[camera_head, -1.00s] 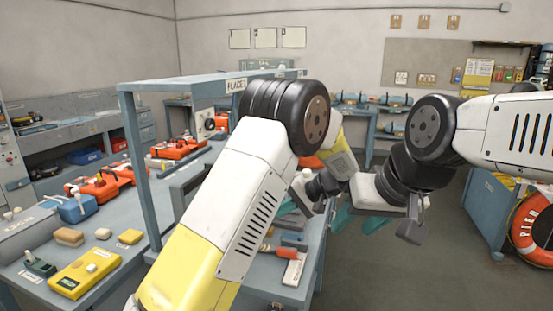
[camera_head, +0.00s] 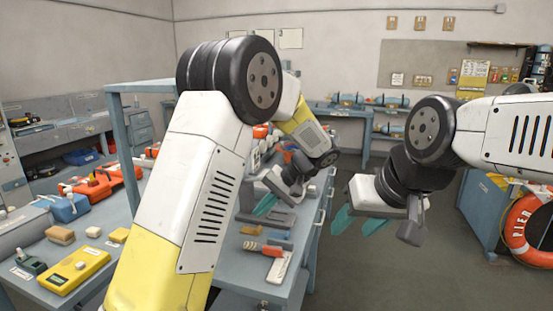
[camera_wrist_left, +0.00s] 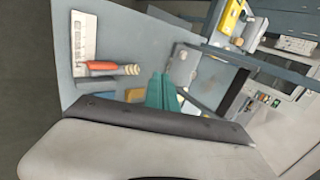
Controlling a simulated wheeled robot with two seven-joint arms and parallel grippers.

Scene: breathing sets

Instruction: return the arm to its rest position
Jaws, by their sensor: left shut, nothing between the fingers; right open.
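My left arm (camera_head: 190,180) comes in from the left and arches over the workbench. Its elbow is high and its forearm points down. My left gripper (camera_head: 265,204) is shut and empty above the bench top; its teal fingers also show together in the left wrist view (camera_wrist_left: 163,92). My right arm (camera_head: 500,130) comes in from the right. My right gripper (camera_head: 357,220) is open and empty, over the floor to the right of the bench. The two grippers are apart.
The grey workbench (camera_head: 232,272) lies below my left gripper. A red-handled tool (camera_head: 262,248) and a white labelled plate (camera_head: 280,268) lie on it. A blue-grey frame (camera_head: 125,150) stands at its left. A life ring (camera_head: 525,225) leans by a blue cabinet (camera_head: 485,215). Open floor lies between.

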